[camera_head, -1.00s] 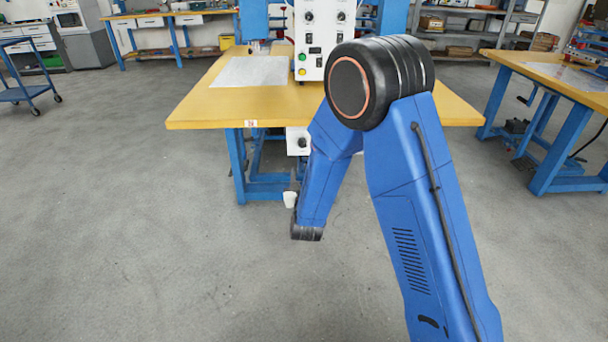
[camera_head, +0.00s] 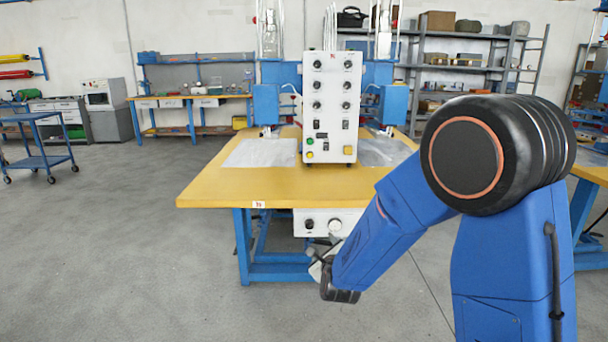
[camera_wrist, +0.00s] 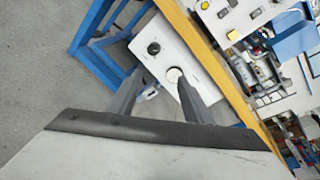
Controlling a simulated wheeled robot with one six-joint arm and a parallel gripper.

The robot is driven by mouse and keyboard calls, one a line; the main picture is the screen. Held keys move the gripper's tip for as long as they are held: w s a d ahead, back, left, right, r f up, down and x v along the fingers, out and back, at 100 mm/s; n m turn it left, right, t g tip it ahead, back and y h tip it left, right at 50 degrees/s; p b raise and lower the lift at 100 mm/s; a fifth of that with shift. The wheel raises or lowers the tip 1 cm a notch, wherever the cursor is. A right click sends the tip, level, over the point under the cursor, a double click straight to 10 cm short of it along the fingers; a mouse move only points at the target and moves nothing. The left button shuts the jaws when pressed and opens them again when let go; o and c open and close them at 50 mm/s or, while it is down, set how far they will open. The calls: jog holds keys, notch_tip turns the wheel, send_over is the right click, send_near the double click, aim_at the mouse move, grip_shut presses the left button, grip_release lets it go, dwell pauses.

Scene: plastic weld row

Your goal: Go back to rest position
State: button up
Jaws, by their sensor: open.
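My gripper (camera_head: 318,262) hangs low in front of the near edge of the yellow-topped table (camera_head: 262,187), just below and in front of the white knob box (camera_head: 312,229) mounted under it. My blue arm partly hides the gripper in the head view. In the wrist view my gripper's two dark fingers (camera_wrist: 140,75) stand apart, with nothing seen between them but the knob box (camera_wrist: 160,42) and blue table legs behind.
A white control panel (camera_head: 331,110) stands on the table between clear sheets (camera_head: 260,153). Another yellow table (camera_head: 596,174) is at the right, partly behind my arm. A blue cart (camera_head: 40,160) stands far left. The grey floor at left is clear.

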jog(key=s+d+r+n+g, duration=0.3)
jog(key=s+d+r+n, duration=0.1)
jog(key=s+d+n, duration=0.3)
jog(key=s+d+r+n+g, duration=0.2)
jog(key=s+d+r+n, duration=0.25)
jog(key=s+n, duration=0.45)
jog(key=s+d+n+g, duration=0.2)
jog(key=s+d+n, duration=0.3)
jog(key=s, duration=0.9)
jog(key=s+d+n+g+h, duration=0.1)
jog(key=s+d+n+g, duration=0.2)
jog(key=s, duration=1.1)
jog(key=d+n, duration=0.2)
jog(key=n, duration=0.1)
jog(key=shift+s+d+r, duration=0.25)
jog(key=shift+d, duration=0.15)
